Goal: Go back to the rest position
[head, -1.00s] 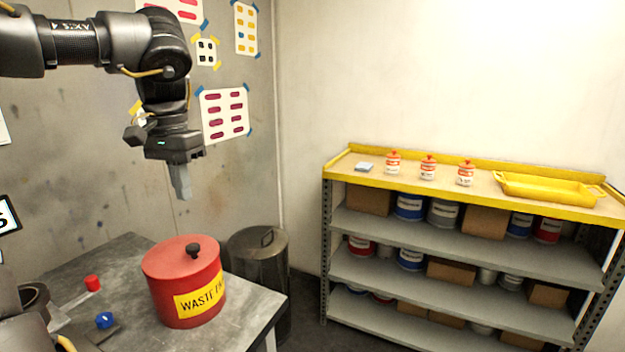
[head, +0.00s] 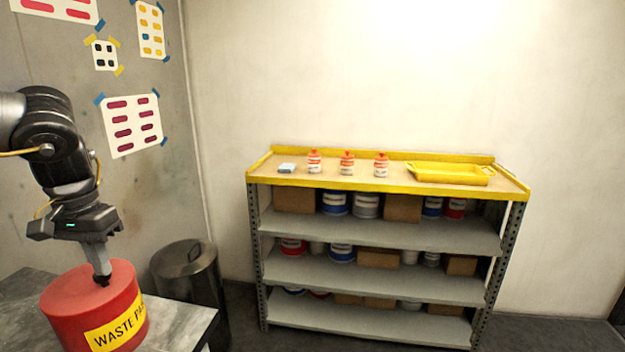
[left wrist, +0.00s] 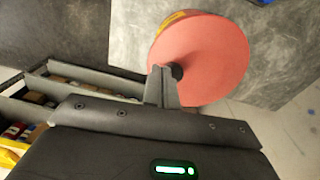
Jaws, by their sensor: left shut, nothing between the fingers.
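My left gripper (head: 103,281) is shut and empty, pointing down at the left of the head view. Its tip overlaps the black knob on the lid of the red waste can (head: 75,300) in that view. In the left wrist view, the closed fingers (left wrist: 163,75) point at the red lid (left wrist: 205,55), and the dark knob (left wrist: 178,70) shows right at their tips. I cannot tell whether the fingers touch the knob. My right gripper is not in view.
The red can stands on a grey table (head: 185,325). A dark metal bin (head: 187,280) stands beside it. A shelf unit with a yellow-edged top (head: 385,184) holds three small bottles, a yellow tray (head: 450,174), tins and boxes. The floor before the shelf looks clear.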

